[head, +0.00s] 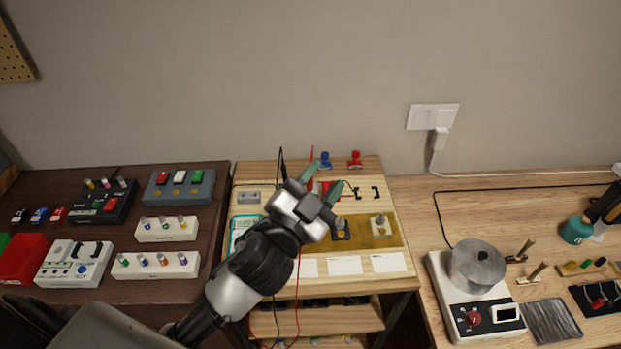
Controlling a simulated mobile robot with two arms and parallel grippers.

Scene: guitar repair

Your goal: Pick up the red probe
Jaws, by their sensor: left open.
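A thin red probe (312,154) stands upright at the back of the light wooden bench, just beyond my left gripper; its lower part is hidden behind the gripper. A similar black probe (281,161) stands to its left. My left gripper (325,178) is open over the bench, with green-tipped fingers pointing toward the back. One fingertip appears close to the red probe in the picture; I cannot tell whether they touch. A red item partly shows between the fingers. My right gripper is not in view.
Blue (325,160) and red (355,160) knobbed pieces stand at the bench's back edge. A yellowish tray (382,242) holds small parts. Pedals and boxes fill the dark table (120,215) at left. A metal pot (476,267) stands on a device at right.

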